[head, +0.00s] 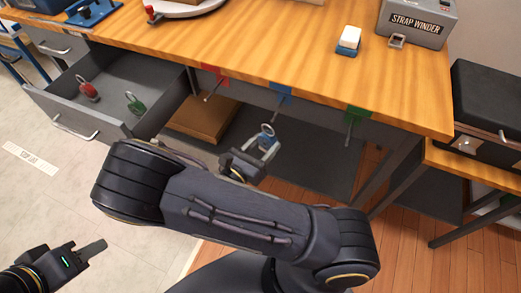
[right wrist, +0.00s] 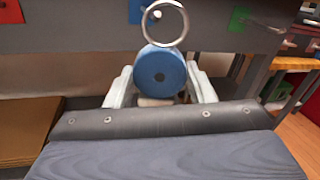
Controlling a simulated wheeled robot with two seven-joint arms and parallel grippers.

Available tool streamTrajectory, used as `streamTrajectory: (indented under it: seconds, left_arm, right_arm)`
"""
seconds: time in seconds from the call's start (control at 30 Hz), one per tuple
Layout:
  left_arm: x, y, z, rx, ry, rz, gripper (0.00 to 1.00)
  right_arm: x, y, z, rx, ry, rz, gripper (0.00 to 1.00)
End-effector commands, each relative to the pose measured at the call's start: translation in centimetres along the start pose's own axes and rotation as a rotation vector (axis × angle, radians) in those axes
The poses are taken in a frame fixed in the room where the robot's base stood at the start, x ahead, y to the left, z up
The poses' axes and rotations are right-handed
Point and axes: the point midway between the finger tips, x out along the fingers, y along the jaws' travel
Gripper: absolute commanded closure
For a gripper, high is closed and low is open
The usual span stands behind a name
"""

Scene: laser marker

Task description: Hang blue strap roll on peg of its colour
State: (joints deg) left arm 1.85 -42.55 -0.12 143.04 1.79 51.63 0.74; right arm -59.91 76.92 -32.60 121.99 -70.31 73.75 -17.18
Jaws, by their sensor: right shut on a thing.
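The blue strap roll (right wrist: 160,75) is between the two pale fingers of my right gripper (right wrist: 160,88), with its metal ring (right wrist: 165,24) standing up above it. In the head view the roll (head: 265,139) and right gripper (head: 262,152) are below the table's front edge, under the blue-marked peg (head: 276,106). The ring is apart from that peg in the head view. In the right wrist view the blue peg plate (right wrist: 138,10) is partly hidden behind the ring. My left gripper (head: 90,250) is low at the left, away from the table; its finger gap is unclear.
A red-marked peg (head: 211,88) and a green-marked peg (head: 350,127) flank the blue one. An open drawer (head: 115,92) at left holds a red roll (head: 88,91) and a green roll (head: 135,105). The strap winder (head: 418,22) stands on the table (head: 300,50).

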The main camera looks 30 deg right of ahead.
Motion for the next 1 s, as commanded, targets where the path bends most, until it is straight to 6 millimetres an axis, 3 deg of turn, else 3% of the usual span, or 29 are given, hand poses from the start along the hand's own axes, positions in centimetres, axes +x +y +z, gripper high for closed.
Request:
streamTrajectory:
  seconds: [1.0]
  left_arm:
    - [1.1, -0.5, 0.5, 0.0, 0.0, 0.0, 0.64]
  right_arm:
    - [5.6, 1.6, -0.6, -0.001, 0.0, -0.002, 0.79]
